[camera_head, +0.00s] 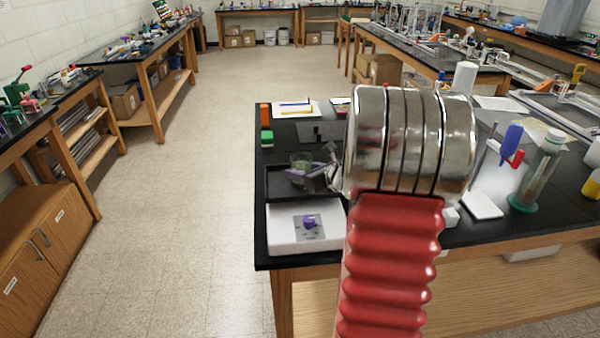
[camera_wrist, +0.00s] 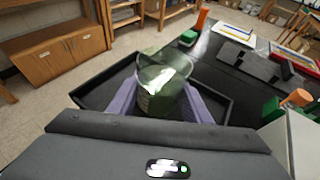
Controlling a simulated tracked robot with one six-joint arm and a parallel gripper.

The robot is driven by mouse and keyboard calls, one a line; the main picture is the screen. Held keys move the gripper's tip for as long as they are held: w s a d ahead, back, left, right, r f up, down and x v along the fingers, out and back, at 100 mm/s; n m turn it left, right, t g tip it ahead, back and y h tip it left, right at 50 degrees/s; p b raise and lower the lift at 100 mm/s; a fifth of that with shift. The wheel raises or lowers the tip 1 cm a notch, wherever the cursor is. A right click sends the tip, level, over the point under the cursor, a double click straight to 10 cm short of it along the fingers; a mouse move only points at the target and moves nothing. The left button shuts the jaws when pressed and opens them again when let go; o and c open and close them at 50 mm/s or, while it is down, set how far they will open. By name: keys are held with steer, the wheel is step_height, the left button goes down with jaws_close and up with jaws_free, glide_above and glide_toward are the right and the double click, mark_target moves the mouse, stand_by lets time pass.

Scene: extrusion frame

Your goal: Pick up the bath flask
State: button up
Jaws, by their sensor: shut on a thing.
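The bath flask is a clear, greenish glass vessel (camera_wrist: 163,76), seen in the wrist view between the purple fingers of my gripper (camera_wrist: 161,98). The fingers are shut on its sides, left and right. It stands roughly upright over the black tray (camera_wrist: 92,92); I cannot tell whether its base touches the tray floor. In the head view the flask (camera_head: 301,160) shows above the tray (camera_head: 273,181), with my gripper (camera_head: 316,176) beside it, mostly hidden behind my arm. Its lower part is hard to see.
A white unit with a purple knob (camera_head: 309,224) stands in front of the tray at the bench edge. Orange (camera_head: 265,113) and green (camera_head: 267,137) pieces sit behind the tray. To the right is a glass cylinder on a green base (camera_head: 541,172). The floor at left is clear.

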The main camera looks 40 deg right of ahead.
steer(key=shift+r, duration=0.25)
step_height(320, 180, up, 9)
steer(key=shift+r, duration=0.2)
stand_by(1.0)
steer(key=shift+a, duration=0.1)
stand_by(0.7)
steer(key=w+a+f+n+y, duration=0.1)
steer(key=w+a, duration=0.2)
steer(key=a, duration=0.9)
steer(key=w+a+f+n+y, duration=0.1)
steer(key=w+a+y, duration=0.1)
steer(key=a, duration=1.1)
steer(key=w+a+f+n+y, duration=0.2)
steer(key=w+a, duration=0.3)
steer(key=a, duration=0.7)
steer(key=shift+a+g, duration=0.2)
steer(key=shift+g, duration=0.1)
steer(key=shift+s+f, duration=0.1)
steer(key=shift+s, duration=0.05)
